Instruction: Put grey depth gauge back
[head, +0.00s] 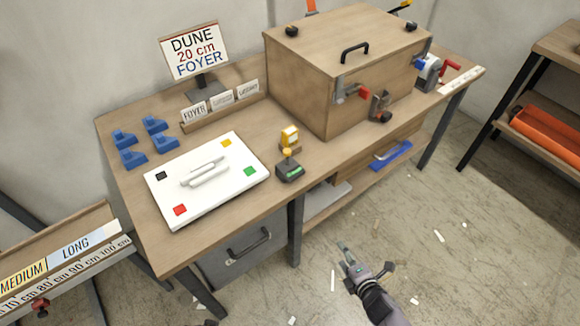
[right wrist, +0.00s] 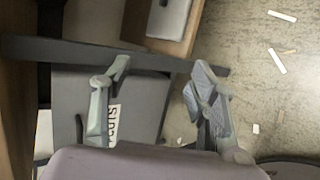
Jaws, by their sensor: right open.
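I cannot tell for sure which thing is the grey depth gauge. A small dark grey device (head: 290,171) with a green face lies on the workbench near its front edge, and a yellow device (head: 290,137) stands just behind it. My right gripper (head: 344,254) is open and empty, over the floor in front of the bench. In the right wrist view its two fingers (right wrist: 160,82) stand apart with nothing between them. My left gripper is not in view.
A white board (head: 230,194) with coloured squares, several blue blocks (head: 163,142) and a sign (head: 194,50) stand on the bench (head: 110,140). A wooden box (head: 300,85) with clamps fills its right part. A grey bin (head: 225,268) hangs below. A length rack (head: 60,262) stands left.

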